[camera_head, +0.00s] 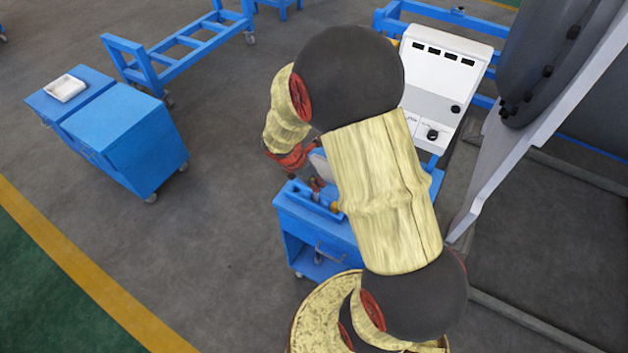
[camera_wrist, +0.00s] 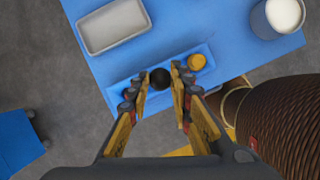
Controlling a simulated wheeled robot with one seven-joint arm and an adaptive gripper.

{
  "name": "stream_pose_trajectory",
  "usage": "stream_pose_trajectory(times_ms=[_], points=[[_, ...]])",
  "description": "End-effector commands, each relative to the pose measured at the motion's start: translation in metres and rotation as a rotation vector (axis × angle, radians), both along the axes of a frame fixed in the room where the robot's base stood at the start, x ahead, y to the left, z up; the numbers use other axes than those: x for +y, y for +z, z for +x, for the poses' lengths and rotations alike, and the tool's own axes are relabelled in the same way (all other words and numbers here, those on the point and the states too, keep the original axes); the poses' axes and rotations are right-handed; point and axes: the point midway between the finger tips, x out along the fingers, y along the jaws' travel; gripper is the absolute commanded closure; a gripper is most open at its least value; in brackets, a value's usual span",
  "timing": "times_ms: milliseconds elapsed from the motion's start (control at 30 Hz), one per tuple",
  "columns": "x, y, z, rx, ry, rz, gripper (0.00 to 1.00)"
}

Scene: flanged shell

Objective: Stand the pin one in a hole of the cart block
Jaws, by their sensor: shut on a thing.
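My gripper (camera_wrist: 160,78) is closed around a dark, round-topped pin (camera_wrist: 160,79), seen nearly end-on between the fingertips in the wrist view. The blue cart block (camera_wrist: 209,56) is a long bar on the cart top, and the held pin appears over it. I cannot tell whether the pin's lower end is in a hole or above the block. A yellow round-topped piece (camera_wrist: 197,62) is at the block, just right of the fingers. In the head view my arm covers much of the cart; the block (camera_head: 308,200) shows beside it.
On the blue cart top (camera_wrist: 240,62) are a grey tray (camera_wrist: 113,26) and a white-topped cylinder (camera_wrist: 285,14). In the head view a white control panel (camera_head: 440,80) stands behind the cart. A blue cabinet (camera_head: 125,135) stands left, with open floor (camera_head: 225,190) between.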

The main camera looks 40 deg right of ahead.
Motion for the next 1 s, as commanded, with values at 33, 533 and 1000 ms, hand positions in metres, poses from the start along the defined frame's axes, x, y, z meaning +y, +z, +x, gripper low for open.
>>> stream_pose_trajectory(times_ms=[33,533,1000], points=[[0.0,-0.002,0.0,0.0,0.0,0.0,1.0],[0.0,-0.013,0.0,-0.001,0.001,0.0,1.0],[0.0,-0.012,0.0,0.0,0.0,0.0,0.57]])
